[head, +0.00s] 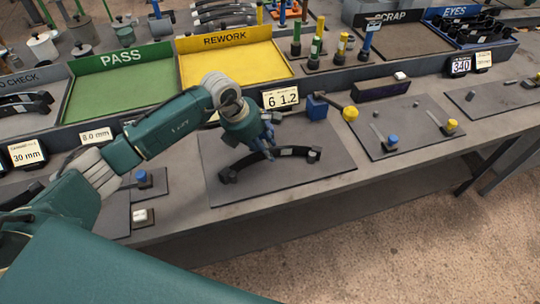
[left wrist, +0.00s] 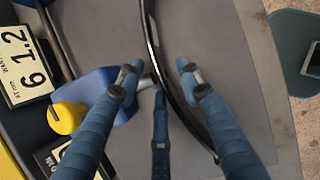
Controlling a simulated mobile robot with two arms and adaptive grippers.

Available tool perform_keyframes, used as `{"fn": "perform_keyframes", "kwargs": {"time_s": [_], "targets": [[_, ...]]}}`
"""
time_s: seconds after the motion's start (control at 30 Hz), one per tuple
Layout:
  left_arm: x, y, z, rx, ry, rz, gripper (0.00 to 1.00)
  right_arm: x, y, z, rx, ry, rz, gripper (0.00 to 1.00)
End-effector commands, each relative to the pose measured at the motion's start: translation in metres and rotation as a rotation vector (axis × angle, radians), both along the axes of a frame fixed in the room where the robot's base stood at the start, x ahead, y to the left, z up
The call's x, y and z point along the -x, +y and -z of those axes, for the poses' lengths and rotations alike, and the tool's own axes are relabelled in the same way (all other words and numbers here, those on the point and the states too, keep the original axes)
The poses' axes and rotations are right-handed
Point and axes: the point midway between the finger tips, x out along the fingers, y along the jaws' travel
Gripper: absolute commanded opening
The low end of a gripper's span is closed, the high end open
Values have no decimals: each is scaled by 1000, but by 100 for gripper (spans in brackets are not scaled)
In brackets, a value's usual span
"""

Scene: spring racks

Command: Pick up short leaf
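A dark curved leaf (head: 294,151) with blocky ends lies on the grey mat in the middle of the bench. No label shows whether it is the short one. My left gripper (head: 268,150) is over the leaf's middle, fingers pointing down, and hides part of it. In the left wrist view my left gripper (left wrist: 158,76) is open. The leaf (left wrist: 168,86) runs lengthwise between its spread blue fingers, with no clear grip on it. My right gripper is not in view.
A blue block (head: 317,107) and yellow knob (head: 350,114) stand at the mat's back edge, beside a "6 1.2" display (head: 281,97). Behind are the green PASS tray (head: 120,85) and yellow REWORK tray (head: 235,62). Another mat (head: 410,125) with small parts lies right.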

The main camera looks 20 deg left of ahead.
Motion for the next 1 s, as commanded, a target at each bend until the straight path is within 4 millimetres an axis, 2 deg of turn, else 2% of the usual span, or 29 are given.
{"fn": "perform_keyframes", "kwargs": {"time_s": [0.07, 0.1, 0.27, 0.73, 0.87, 1.0], "targets": [[0, 0, 0, 0, 0, 0, 36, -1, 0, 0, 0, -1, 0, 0], [0, 0, 0, 0, 0, 0, 32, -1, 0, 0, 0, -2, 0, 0], [0, 0, 0, 1, -1, 0, 0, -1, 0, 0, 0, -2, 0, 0], [-2, -2, -10, 6, -7, 0, 0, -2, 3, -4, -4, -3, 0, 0], [-2, -2, -25, 8, -8, 1, 0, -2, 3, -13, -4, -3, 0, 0], [-2, -2, -48, 7, -8, 1, 0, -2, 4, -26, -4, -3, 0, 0]]}}
